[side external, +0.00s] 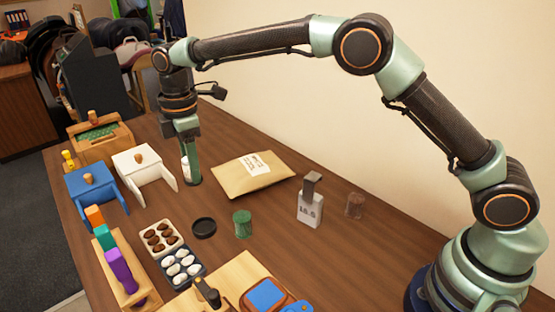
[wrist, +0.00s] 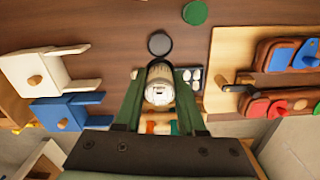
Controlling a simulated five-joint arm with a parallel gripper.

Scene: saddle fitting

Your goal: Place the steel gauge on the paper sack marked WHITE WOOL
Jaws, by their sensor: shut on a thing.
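The steel gauge (side external: 311,208), a grey block marked with what looks like 16.5 and with a tab on top, stands upright on the table right of the sack. The paper sack (side external: 230,180) lies flat and tan with a white label, whose print is too small to read. My gripper (side external: 192,180) is left of the sack, apart from the gauge. It is shut on a small pale container (wrist: 158,88) with a printed label, held between the fingers. In the side view this container (side external: 185,168) is mostly hidden behind a finger. Gauge and sack are outside the wrist view.
A black disc (side external: 204,228), green tin (side external: 242,224) and brownish clear cup (side external: 355,205) stand nearby. Trays of brown (side external: 162,238) and white pieces (side external: 182,268) lie in front. White (side external: 145,167) and blue (side external: 97,188) boxes stand left. The table behind the sack is clear.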

